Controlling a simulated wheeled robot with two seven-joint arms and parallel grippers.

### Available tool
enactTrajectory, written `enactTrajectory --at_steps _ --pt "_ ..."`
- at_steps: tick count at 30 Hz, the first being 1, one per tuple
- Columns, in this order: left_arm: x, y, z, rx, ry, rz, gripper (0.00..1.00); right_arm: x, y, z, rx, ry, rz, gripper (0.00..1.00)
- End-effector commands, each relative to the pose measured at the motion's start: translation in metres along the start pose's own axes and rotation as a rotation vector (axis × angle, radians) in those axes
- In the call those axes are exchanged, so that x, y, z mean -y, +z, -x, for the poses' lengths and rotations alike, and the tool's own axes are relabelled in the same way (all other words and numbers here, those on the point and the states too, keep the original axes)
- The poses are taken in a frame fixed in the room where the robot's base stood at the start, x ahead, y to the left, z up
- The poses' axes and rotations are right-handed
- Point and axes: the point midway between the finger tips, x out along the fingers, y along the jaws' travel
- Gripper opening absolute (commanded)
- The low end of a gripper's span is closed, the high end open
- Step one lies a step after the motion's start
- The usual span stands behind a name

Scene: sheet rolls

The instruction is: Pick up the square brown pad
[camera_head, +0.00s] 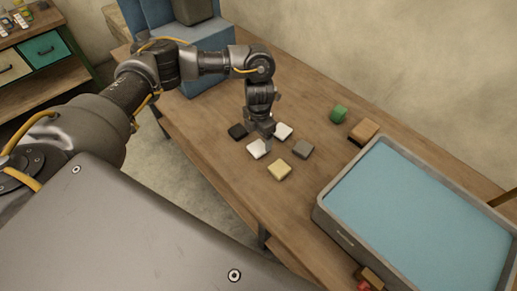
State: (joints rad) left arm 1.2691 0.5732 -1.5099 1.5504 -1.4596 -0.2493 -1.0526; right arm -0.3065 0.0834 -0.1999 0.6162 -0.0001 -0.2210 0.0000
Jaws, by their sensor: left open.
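An orange-brown block-like pad (365,130) lies on the wooden table near the wall, just past the tray's far left corner. A dark thing shows at its lower left edge. A flatter grey-brown square pad (302,149) lies closer to my left gripper. My left gripper (266,136) is open and points down low over the table, left of both. I cannot tell whether it touches any pad. White pads (257,149) (284,131), a black pad (237,131) and a pale yellow pad (279,169) lie around it. My right gripper is not in view.
A grey tray with a blue inside (425,210) fills the table's right part. A green block (338,114) lies near the wall. Small brown and red things (371,279) sit by the tray's near side. A blue box (212,72) stands behind my left arm. The left front tabletop is bare.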

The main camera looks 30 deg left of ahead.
Motion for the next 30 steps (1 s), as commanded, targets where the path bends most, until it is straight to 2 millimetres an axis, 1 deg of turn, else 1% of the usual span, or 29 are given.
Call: enactTrajectory --at_steps 4,8,14,15,18,26,27,30 --pt "-0.001 -0.001 -0.004 0.0 0.001 0.002 0.8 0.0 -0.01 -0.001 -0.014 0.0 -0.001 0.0" --pt "0.0 -0.002 -0.01 -0.002 -0.001 0.002 0.8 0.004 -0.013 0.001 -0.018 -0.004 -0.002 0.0" --pt "0.002 -0.006 -0.036 -0.003 -0.002 0.005 0.8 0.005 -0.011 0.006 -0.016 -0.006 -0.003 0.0" --pt "0.002 -0.006 -0.043 -0.003 -0.003 0.005 0.8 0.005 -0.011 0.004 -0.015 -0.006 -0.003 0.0" --pt "0.002 -0.005 -0.052 -0.001 -0.001 0.004 0.8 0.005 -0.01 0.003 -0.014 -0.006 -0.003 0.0" --pt "0.0 -0.005 -0.055 0.001 0.001 0.003 0.8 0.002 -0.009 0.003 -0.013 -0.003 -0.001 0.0" --pt "0.0 -0.005 -0.055 0.001 0.001 0.003 0.79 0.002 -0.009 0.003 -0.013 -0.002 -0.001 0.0" --pt "0.001 -0.005 -0.055 0.001 0.001 0.003 0.66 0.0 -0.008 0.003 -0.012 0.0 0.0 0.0"
